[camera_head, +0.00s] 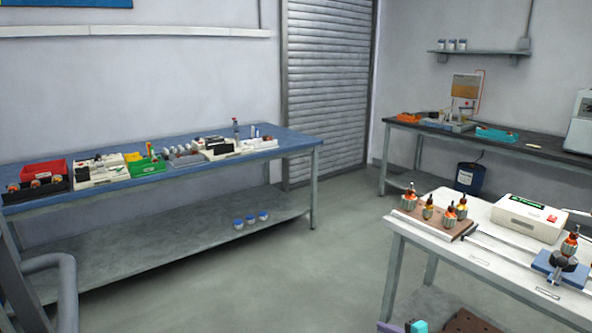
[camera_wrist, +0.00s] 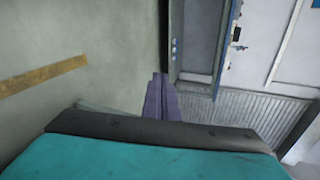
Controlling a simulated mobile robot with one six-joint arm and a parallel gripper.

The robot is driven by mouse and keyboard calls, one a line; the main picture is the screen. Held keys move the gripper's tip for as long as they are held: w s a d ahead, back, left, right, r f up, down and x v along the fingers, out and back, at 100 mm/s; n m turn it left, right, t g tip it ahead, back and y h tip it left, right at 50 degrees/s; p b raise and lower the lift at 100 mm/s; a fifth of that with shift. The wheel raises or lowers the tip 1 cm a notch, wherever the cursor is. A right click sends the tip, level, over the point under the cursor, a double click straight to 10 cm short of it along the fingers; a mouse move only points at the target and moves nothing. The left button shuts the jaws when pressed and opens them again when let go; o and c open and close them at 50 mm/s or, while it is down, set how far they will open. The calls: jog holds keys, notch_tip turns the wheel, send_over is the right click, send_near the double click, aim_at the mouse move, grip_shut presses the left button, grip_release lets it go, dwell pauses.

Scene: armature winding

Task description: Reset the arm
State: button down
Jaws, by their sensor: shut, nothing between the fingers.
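My gripper shows in the wrist view with its two purple fingers together (camera_wrist: 160,78), shut and empty. They point out over open floor, away from any bench. In the head view, purple fingers (camera_head: 388,327) and a teal part of my arm show at the bottom edge, in front of the white bench. Most of my arm is out of view.
The white bench (camera_head: 405,235) at right bears a brown board (camera_head: 440,229) with several armatures, a white box (camera_head: 530,217) and a blue fixture (camera_head: 560,268). A blue bench (camera_head: 290,143) at left holds bins. A black bench (camera_head: 425,130) stands behind. Floor between is clear.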

jog(key=s+a+f+n+g+b, duration=0.1)
jog(key=s+a+f+n+g, duration=0.35)
jog(key=s+a+f, duration=0.65)
jog(key=s+a+f+n+g+b, duration=0.25)
jog(key=s+a+f+g, duration=0.35)
jog(key=s+a+f, duration=0.6)
jog(key=s+d+f+n+g+h, duration=0.2)
jog(key=s+d+f+n+h, duration=0.1)
jog(key=s+f, duration=0.3)
jog(key=s+d+f+n+g+h, duration=0.25)
jog(key=s+d+f, duration=0.2)
jog(key=s, duration=0.35)
jog(key=s+d+r+g+h+p, duration=0.1)
jog(key=s+d+h, duration=0.1)
jog(key=d, duration=0.2)
notch_tip(320, 180, up, 12)
jog(key=s+p, duration=0.1)
jog(key=p, duration=1)
jog(key=shift+a+r+n+g, duration=0.2)
jog(key=shift+a+n+g, duration=0.15)
jog(key=shift+g, duration=0.05)
